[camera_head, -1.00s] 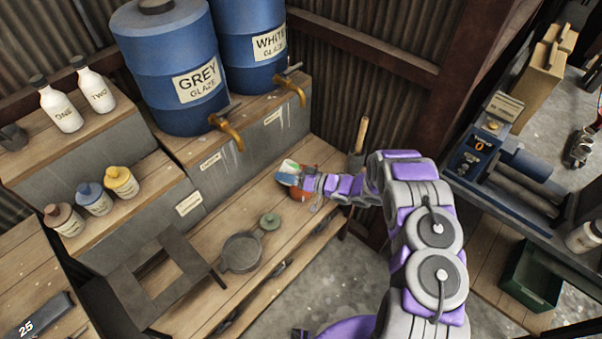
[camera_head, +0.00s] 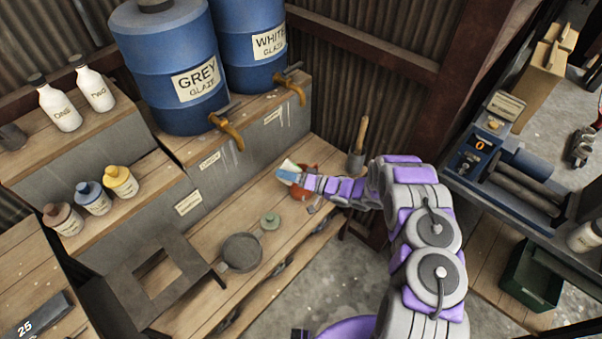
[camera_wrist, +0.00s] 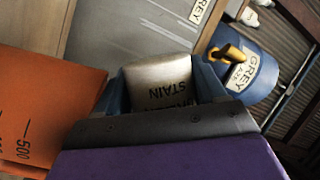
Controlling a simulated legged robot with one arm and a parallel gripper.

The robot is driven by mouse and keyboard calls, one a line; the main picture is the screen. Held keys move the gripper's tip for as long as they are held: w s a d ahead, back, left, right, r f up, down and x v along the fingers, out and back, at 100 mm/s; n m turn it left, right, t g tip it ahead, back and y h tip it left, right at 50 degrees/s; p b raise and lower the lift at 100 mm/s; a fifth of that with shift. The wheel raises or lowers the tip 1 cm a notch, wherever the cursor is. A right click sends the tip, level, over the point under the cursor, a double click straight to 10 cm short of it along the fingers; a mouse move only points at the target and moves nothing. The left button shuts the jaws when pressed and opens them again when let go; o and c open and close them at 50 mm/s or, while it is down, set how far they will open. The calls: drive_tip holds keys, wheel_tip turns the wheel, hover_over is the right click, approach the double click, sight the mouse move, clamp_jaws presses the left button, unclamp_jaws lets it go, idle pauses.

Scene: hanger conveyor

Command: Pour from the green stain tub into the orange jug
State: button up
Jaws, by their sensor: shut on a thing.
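The green stain tub (camera_wrist: 158,84) is pale, with the word STAIN readable and upside down in the wrist view. My gripper (camera_wrist: 160,72) is shut on it, with a blue finger on each side. In the head view my gripper (camera_head: 288,176) is over the bench, and a small pale part of the tub (camera_head: 289,164) shows at its tip. The orange jug (camera_head: 303,191) stands on the bench right by my gripper and partly behind it. In the wrist view the jug (camera_wrist: 45,110), marked 500, is left of the tub. The tub's mouth and the jug's inside are hidden.
Blue glaze barrels (camera_head: 172,70) with brass taps stand on the raised shelf behind. A dark sieve (camera_head: 241,253) and a small green-grey weight-like object (camera_head: 270,221) are on the bench. A wooden-handled tool (camera_head: 360,135) stands right of the jug.

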idle(0.3)
drive_tip(key=shift+m, duration=0.6)
drive_tip(key=shift+b, duration=0.35)
drive_tip(key=shift+d+m+t+y, duration=0.1)
drive_tip(key=shift+m+t+y, duration=0.2)
drive_tip(key=shift+m+y, duration=0.15)
drive_tip(key=shift+s+d+f+m+b, duration=0.1)
drive_tip(key=shift+d+f+m+b, duration=0.1)
drive_tip(key=shift+m+b, duration=0.4)
